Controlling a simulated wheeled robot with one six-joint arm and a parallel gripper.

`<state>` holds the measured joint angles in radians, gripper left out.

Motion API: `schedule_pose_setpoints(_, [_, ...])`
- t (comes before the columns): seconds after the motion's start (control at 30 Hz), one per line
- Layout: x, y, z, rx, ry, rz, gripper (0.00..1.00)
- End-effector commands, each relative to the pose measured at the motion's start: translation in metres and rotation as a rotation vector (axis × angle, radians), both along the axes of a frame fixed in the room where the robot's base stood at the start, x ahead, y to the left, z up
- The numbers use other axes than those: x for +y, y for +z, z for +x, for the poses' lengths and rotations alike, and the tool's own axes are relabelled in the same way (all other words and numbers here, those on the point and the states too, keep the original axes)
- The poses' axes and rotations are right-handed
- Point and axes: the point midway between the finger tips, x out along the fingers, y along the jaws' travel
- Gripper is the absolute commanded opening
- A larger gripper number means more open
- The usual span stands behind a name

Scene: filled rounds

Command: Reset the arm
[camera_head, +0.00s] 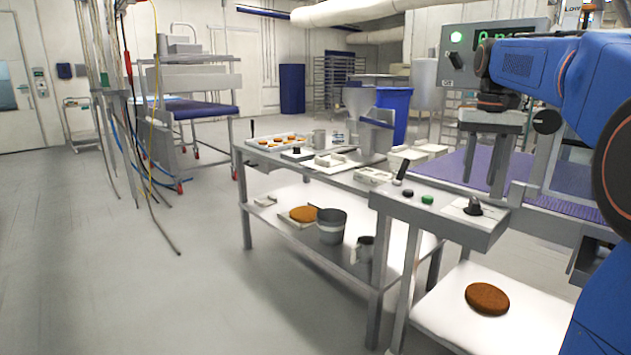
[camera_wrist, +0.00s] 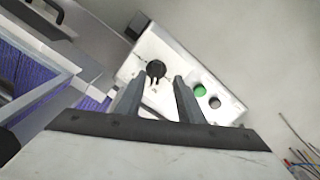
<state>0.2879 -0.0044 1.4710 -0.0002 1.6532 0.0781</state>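My blue arm (camera_head: 575,75) comes in from the right in the head view. My gripper (camera_head: 482,168) points down over the purple conveyor belt, beside the control panel. In the wrist view the two fingers of my gripper (camera_wrist: 156,98) stand apart with nothing between them. The control panel (camera_wrist: 150,92) with its black knob (camera_wrist: 156,69), green button (camera_wrist: 199,90) and dark button lies beyond the fingertips. The same panel (camera_head: 445,215) shows in the head view.
A steel table (camera_head: 345,178) with a tray of rounds (camera_head: 278,142) and a blue bin (camera_head: 394,112) stand left of the conveyor (camera_head: 560,197). A brown round (camera_head: 487,298) lies on the white lower shelf. A display box (camera_head: 490,50) is behind my arm. The left floor is open.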

Motion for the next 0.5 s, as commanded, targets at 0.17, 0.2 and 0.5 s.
schedule_pose_setpoints(0.17, [0.033, -0.017, -0.040, -0.051, 0.052, -0.014, 0.34])
schedule_pose_setpoints(0.2, [0.040, -0.022, -0.049, -0.064, 0.065, -0.018, 0.34])
schedule_pose_setpoints(0.5, [0.086, -0.072, -0.121, -0.159, 0.156, -0.041, 0.34])
